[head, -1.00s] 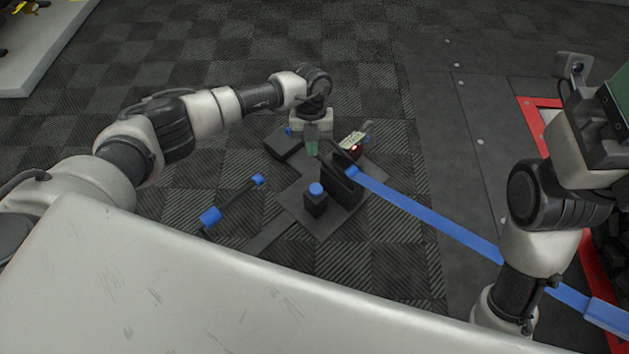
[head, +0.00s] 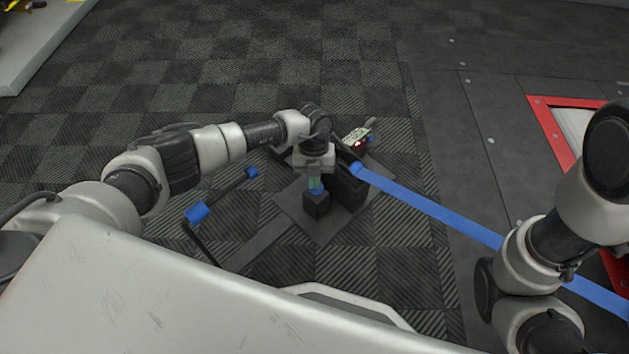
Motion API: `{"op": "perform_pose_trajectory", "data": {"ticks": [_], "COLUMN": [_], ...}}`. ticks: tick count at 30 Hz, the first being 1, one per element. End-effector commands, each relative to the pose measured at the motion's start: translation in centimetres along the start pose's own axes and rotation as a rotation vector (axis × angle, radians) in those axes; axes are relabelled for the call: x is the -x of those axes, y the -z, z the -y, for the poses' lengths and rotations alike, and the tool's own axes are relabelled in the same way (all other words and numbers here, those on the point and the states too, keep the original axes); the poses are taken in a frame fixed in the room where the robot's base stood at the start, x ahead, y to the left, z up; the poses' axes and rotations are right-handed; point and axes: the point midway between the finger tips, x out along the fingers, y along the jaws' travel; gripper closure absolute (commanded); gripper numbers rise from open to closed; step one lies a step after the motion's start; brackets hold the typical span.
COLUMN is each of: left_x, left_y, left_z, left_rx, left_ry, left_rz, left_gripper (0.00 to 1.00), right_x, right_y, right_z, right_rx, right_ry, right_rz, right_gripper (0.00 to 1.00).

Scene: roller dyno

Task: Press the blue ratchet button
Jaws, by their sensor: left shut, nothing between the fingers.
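A black ratchet housing (head: 347,188) stands right beside the post, with a blue strap (head: 430,205) running from it to the lower right. A black handle with blue grips (head: 197,212) lies to the left. A small device with a red light (head: 357,138) is behind.

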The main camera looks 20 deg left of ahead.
Motion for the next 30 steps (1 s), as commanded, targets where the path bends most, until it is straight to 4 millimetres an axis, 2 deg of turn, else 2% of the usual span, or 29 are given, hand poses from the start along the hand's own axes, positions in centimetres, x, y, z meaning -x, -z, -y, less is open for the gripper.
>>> {"op": "perform_pose_trajectory", "data": {"ticks": [9,17,26,30], "left_x": [-0.1,-1.9,-1.7,-0.3], "left_y": [0.0,-0.5,-0.5,-0.4], "left_z": [0.0,-0.1,-0.2,-0.7], "left_rx": [0.000,0.001,0.002,0.004], "left_ry": [0.000,-0.002,-0.003,-0.003], "left_rz": [0.000,0.000,0.000,0.001], "left_gripper": [1.00,1.00,1.00,1.00], "right_x": [0.0,0.1,-0.1,-1.2], "right_y": [0.0,0.1,0.0,-0.4], "right_z": [0.0,0.0,0.0,-0.3], "right_rx": [0.000,0.000,0.000,-0.001], "right_ry": [0.000,0.001,0.001,-0.001], "right_rz": [-0.001,-0.001,-0.002,-0.002], "right_gripper": [0.50,0.50,0.50,0.50]}}
